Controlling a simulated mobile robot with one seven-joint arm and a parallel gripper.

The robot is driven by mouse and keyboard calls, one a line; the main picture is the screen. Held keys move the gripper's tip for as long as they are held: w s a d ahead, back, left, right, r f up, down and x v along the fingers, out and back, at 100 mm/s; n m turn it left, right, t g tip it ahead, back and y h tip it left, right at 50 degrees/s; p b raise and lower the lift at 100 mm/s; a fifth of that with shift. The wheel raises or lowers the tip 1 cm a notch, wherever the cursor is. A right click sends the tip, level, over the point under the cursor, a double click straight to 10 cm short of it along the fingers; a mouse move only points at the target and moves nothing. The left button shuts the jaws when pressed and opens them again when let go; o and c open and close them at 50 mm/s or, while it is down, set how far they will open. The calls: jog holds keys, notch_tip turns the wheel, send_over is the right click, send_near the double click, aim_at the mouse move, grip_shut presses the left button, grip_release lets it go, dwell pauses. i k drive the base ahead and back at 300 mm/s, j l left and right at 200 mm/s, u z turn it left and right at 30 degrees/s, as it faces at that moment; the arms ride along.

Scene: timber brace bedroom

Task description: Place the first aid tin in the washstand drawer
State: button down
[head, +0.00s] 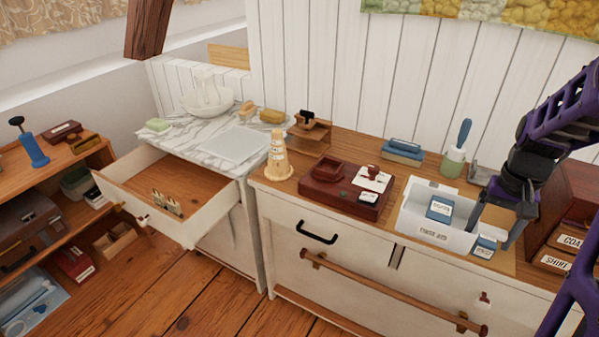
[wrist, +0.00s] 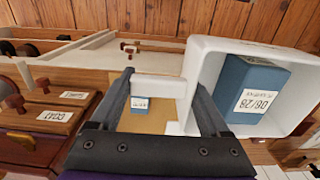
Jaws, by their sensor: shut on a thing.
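The first aid tin (head: 422,222) is a white, open-topped box with a label on its front, on the right part of the long cabinet top. A blue box (head: 439,208) sits inside it; the tin's white wall (wrist: 212,50) and the blue box also show in the wrist view. My gripper (wrist: 160,85) is at the tin's right side, its fingers closed on a white bar beside the tin that looks like part of it. Whether the tin is lifted is unclear.
A small blue box (head: 485,247) lies on a tan mat right of the tin. A red tray (head: 345,193), a cream tower (head: 277,155) and a wooden stand stand between tin and washstand (head: 240,143). A brown cabinet (head: 570,215) is close at right. The drawer is mostly empty.

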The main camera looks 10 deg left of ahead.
aim_at(165, 186)
jog(key=i+j+z, duration=0.25)
jog(key=j, duration=2.05)
jog(key=k+j+z, duration=0.2)
jog(key=j, duration=2)
